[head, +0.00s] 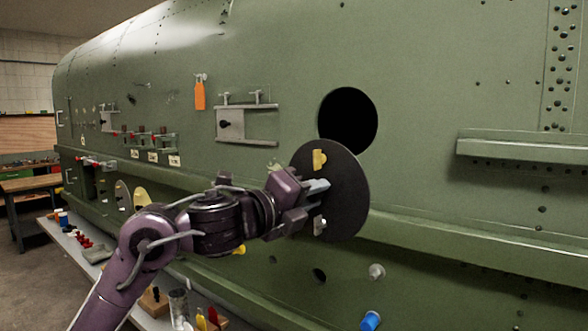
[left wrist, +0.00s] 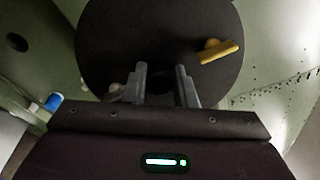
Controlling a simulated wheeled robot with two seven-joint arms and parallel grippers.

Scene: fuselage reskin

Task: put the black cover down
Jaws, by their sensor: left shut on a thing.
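The black cover (head: 346,199) is a round dark disc with a yellow tab (head: 319,159) near its top edge in the head view. My left gripper (head: 318,188) is shut on it and holds it upright in front of the green fuselage. The cover is below a round dark opening (head: 347,120) in the skin and overlaps its lower edge in the picture. In the left wrist view the cover (left wrist: 160,40) fills the space beyond the two grey fingers (left wrist: 161,85). What the fingers grip on the cover is hard to make out. My right gripper is out of view.
The green fuselage (head: 430,80) fills most of the head view, with a ledge (head: 520,148) at right. A bench (head: 75,248) with small parts and tools runs along its foot at left. A blue-capped item (head: 370,321) and a pale knob (head: 377,271) are below the cover.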

